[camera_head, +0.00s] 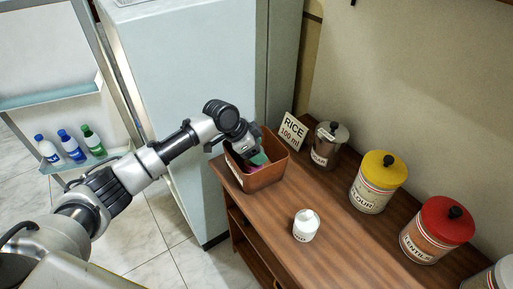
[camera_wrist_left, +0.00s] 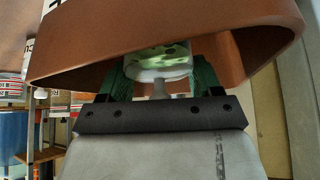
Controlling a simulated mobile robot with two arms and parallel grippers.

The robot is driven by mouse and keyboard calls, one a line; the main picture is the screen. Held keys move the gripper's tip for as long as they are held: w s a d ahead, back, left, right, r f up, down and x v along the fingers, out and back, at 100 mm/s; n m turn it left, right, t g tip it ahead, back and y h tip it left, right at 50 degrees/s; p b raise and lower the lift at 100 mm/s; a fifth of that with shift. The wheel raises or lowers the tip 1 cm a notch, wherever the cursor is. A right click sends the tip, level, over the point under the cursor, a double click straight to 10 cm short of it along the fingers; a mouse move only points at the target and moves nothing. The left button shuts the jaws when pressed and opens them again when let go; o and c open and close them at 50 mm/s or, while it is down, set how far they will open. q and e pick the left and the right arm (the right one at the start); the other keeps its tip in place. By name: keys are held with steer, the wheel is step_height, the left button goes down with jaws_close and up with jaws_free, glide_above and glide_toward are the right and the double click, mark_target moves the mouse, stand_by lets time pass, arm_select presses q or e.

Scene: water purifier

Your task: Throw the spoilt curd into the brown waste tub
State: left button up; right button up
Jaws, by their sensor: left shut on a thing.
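The brown waste tub (camera_head: 266,178) stands on the wooden counter beside the fridge. My left gripper (camera_head: 257,157) reaches down into its opening. In the left wrist view the gripper (camera_wrist_left: 158,82) is shut on a whitish thing with green mould-like patches, the spoilt curd (camera_wrist_left: 160,62). The tub's brown wall (camera_wrist_left: 262,45) surrounds it there. In the head view the curd is mostly hidden by the gripper and the tub wall. A white cup (camera_head: 306,228), its label partly readable, stands upright on the counter in front of the tub. My right gripper is not in view.
Yellow-lidded flour (camera_head: 376,185) and red-lidded lentil (camera_head: 437,230) canisters stand to the right. The open fridge door (camera_head: 60,95) holds bottles at left. The counter's front is mostly clear.

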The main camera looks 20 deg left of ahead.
arm_select(q)
steer(key=shift+f+b, duration=0.65)
steer(key=shift+f, duration=0.6)
stand_by(0.4)
steer(key=o, duration=1.1)
